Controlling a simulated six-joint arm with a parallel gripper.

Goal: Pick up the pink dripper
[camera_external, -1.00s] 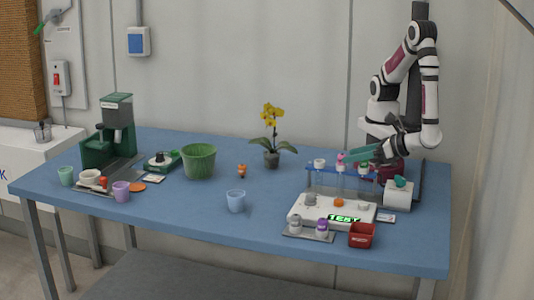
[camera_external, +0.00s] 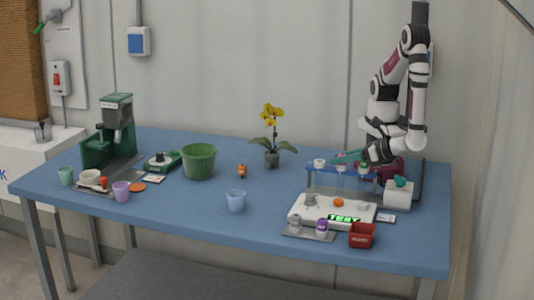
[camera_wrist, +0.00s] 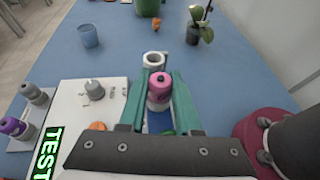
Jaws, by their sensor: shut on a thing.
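The pink dripper (camera_wrist: 159,92) shows in the wrist view between the two teal fingers of my gripper (camera_wrist: 160,76). The fingers are shut on its sides. In the external view my gripper (camera_external: 347,157) is over the blue rack (camera_external: 313,168) at the right of the table and hides most or all of the dripper. I cannot tell whether the dripper still sits in the rack or is raised.
A white-topped piece (camera_wrist: 154,60) is just beyond the dripper in the wrist view. The white device with a green TEST display (camera_external: 344,218) stands in front of the rack. A red bin (camera_external: 362,235) and an orchid (camera_external: 271,130) are nearby. The table's middle is mostly clear.

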